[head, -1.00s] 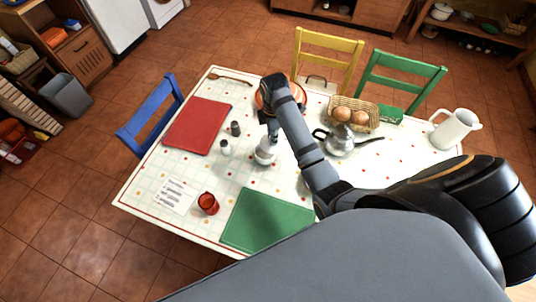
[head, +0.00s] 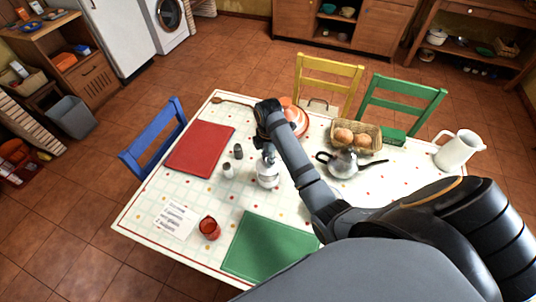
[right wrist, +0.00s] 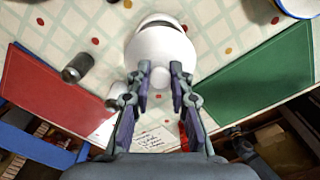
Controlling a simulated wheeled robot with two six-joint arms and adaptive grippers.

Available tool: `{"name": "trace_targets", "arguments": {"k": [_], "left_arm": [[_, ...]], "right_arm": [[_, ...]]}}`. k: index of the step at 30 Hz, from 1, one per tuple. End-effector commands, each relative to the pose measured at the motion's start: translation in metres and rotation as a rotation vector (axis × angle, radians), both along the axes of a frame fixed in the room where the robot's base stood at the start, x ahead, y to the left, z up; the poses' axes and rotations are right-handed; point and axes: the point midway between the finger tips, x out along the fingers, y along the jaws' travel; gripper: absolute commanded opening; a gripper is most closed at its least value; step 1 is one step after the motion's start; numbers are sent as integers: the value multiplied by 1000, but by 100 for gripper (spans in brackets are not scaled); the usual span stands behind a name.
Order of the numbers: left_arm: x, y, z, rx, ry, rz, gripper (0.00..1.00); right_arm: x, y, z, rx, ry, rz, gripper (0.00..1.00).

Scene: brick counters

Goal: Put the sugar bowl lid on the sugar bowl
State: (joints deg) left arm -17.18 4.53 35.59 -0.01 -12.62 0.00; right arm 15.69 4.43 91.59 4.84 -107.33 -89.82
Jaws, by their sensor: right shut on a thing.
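The white sugar bowl (head: 268,181) stands on the table between the red and green mats. My right gripper (head: 266,153) is directly above it, pointing down. In the right wrist view, the fingers (right wrist: 160,80) are shut on the knob of the white, rounded sugar bowl lid (right wrist: 158,48). The lid hides most of the bowl in that view. A dark band shows at its far edge. I cannot tell whether the lid touches the bowl's rim. My left gripper is not in view.
Two small shakers, dark (head: 238,151) and pale (head: 228,171), stand left of the bowl. A red mug (head: 210,228) stands in front. A metal teapot (head: 343,163), bread basket (head: 372,130) and white pitcher (head: 457,149) are to the right. An orange-rimmed dish (head: 298,116) is behind my arm.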

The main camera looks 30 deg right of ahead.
Motion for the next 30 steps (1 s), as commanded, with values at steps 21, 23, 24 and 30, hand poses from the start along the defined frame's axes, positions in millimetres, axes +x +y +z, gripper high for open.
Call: {"name": "trace_targets", "arguments": {"k": [21, 23, 24, 30], "left_arm": [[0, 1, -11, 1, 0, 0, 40], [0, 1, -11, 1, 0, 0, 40], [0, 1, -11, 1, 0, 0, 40], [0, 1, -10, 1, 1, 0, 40]], "right_arm": [[0, 0, -48, 0, 0, 0, 0], [0, 0, -48, 0, 0, 0, 0], [0, 0, -48, 0, 0, 0, 0], [0, 0, -48, 0, 0, 0, 0]]}}
